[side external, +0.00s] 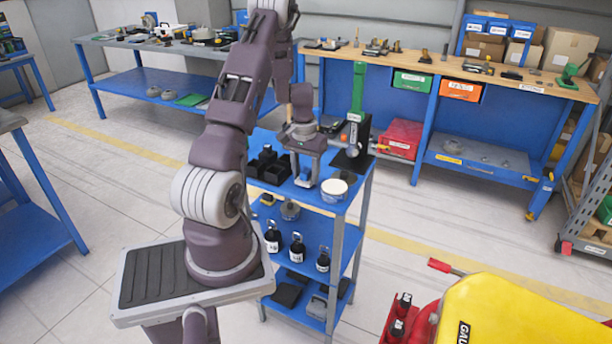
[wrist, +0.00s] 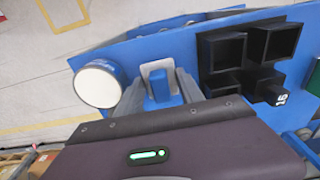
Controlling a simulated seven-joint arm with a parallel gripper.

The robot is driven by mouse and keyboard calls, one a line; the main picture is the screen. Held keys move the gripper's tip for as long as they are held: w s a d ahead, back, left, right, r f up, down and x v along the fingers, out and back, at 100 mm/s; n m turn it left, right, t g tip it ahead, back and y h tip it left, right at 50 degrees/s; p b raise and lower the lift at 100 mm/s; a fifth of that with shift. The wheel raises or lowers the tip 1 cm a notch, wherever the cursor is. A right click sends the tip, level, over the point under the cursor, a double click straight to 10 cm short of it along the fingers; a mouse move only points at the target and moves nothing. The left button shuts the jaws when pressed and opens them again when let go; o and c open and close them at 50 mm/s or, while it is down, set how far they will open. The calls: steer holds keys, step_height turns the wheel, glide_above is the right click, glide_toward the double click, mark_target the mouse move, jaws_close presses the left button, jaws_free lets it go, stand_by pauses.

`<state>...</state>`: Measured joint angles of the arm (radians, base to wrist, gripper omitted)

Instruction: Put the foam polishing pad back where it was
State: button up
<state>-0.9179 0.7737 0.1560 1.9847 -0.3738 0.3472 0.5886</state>
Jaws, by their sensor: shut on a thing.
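My gripper (side external: 306,178) is low over the blue top shelf of the cart (side external: 345,207). In the wrist view, my gripper (wrist: 162,92) is shut on a small blue block with a pale, rounded-square base (wrist: 157,67), apparently the foam polishing pad. My fingers hide its sides, and I cannot tell whether it touches the shelf. A white-topped round tub (side external: 334,188) stands close by; it is left of my gripper in the wrist view (wrist: 98,84). A cluster of black open bins (side external: 268,165) is on the other side, right in the wrist view (wrist: 240,50).
A black stand with a green upright tool (side external: 357,100) stands at the shelf's back right corner. Bottles (side external: 297,247) and other items fill the lower shelves. A workbench (side external: 440,70) is behind the cart, and a yellow machine (side external: 515,315) is at the front right.

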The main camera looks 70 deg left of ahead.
steer(key=shift+f, duration=0.3)
steer(key=shift+f, duration=0.1)
steer(key=o, duration=1.4)
steer(key=shift+o, duration=0.2)
